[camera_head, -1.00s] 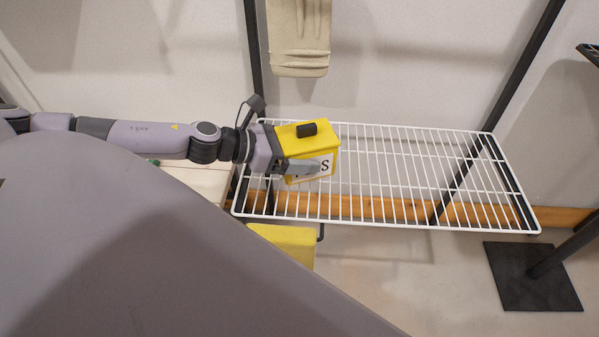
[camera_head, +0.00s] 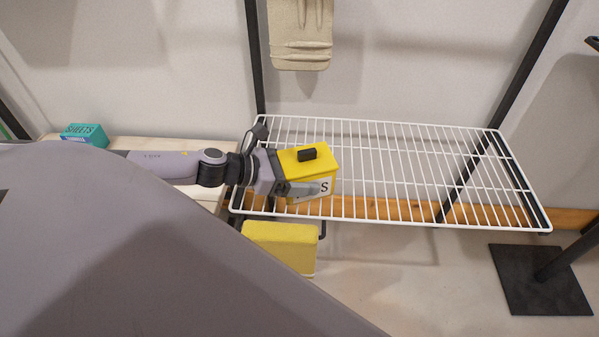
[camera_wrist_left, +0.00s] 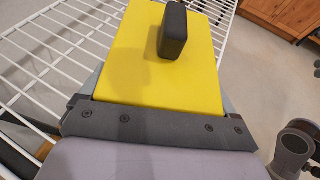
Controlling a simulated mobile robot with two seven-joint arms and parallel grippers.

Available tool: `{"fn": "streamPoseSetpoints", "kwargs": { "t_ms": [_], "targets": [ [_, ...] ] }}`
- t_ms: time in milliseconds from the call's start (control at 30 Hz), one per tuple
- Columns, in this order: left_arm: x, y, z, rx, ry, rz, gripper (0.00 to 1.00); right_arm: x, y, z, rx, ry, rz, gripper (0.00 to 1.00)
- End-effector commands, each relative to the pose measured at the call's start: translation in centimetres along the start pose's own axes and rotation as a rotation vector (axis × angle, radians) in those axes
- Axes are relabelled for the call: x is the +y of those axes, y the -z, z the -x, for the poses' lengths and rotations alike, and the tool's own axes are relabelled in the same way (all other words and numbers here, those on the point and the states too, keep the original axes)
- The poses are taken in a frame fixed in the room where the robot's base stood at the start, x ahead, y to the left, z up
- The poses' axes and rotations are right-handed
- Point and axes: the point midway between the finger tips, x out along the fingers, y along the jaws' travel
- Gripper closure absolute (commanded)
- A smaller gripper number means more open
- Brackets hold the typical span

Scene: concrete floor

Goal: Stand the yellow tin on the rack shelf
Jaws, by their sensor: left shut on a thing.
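The yellow tin (camera_head: 313,170) has a black knob on its lid and a white label with a letter S on its front. My left gripper (camera_head: 297,180) is shut on the tin, with one finger across its front side. The tin is upright over the left part of the white wire rack shelf (camera_head: 420,170). I cannot tell whether its base touches the wires. In the left wrist view the tin's lid (camera_wrist_left: 165,60) fills the middle, with shelf wires (camera_wrist_left: 50,55) beside it.
The rest of the shelf to the right is bare. Black rack posts (camera_head: 512,75) rise behind it. A yellow block-like thing (camera_head: 280,247) is below the shelf's front left. A teal box (camera_head: 84,135) stands on a pale surface at left. A black base plate (camera_head: 540,280) is on the floor.

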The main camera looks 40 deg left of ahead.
Motion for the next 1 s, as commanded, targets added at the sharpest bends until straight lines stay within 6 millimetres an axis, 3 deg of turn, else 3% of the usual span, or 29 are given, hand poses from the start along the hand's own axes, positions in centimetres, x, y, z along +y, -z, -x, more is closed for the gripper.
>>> {"fn": "streamPoseSetpoints", "kwargs": {
  "t_ms": [33, 67, 100, 467, 1000],
  "targets": [
    [0.0, 0.3, -0.1, -0.001, 0.0, 0.0, 0.61, 0.1, -0.2, -0.2, 0.0, -0.001, 0.002, 0.57],
    [0.0, 0.3, -0.1, 0.001, 0.0, 0.0, 0.04, 0.1, -0.1, -0.1, 0.001, -0.001, 0.003, 0.57],
    [0.0, 0.2, -0.1, 0.001, 0.0, 0.0, 0.0, 0.1, 0.0, -0.1, 0.002, -0.001, 0.004, 0.57],
    [0.0, -0.1, 0.3, 0.001, 0.0, 0.002, 0.0, 0.2, 0.3, 0.0, 0.005, -0.005, 0.001, 0.57],
    [-0.1, 0.0, 4.3, 0.003, 0.0, 0.005, 0.0, 0.2, 0.2, -0.1, 0.004, -0.005, -0.002, 0.57]
  ]
}}
